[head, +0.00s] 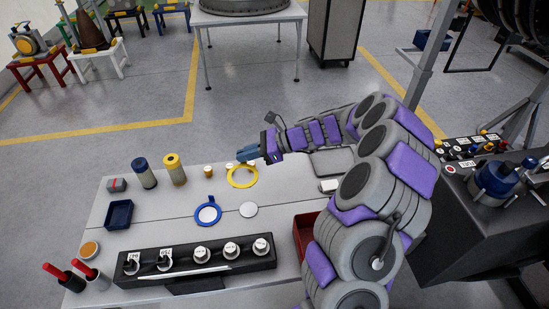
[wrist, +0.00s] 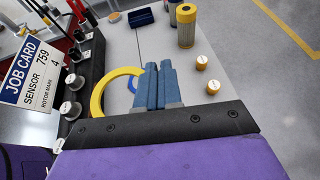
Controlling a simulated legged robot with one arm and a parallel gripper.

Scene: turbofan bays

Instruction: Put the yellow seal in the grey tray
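The yellow seal (head: 243,177) is a flat ring on the workbench, near its back edge. It also shows in the wrist view (wrist: 97,100), left of and partly behind my fingers. My gripper (head: 247,153) has blue fingers and is just behind and above the seal in the head view. In the wrist view the fingers (wrist: 159,83) lie side by side with no clear gap, and nothing shows between them. A grey tray (head: 333,161) is to the right on the bench, partly hidden by my arm.
A blue ring (head: 208,213) and a pale disc (head: 248,210) lie in front of the seal. Yellow (head: 175,170) and blue (head: 145,173) cylinders, a blue tray (head: 119,214) and small capped pieces (head: 208,171) stand left. A black knob rack (head: 195,257) fills the front; a red bin (head: 304,231) is right.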

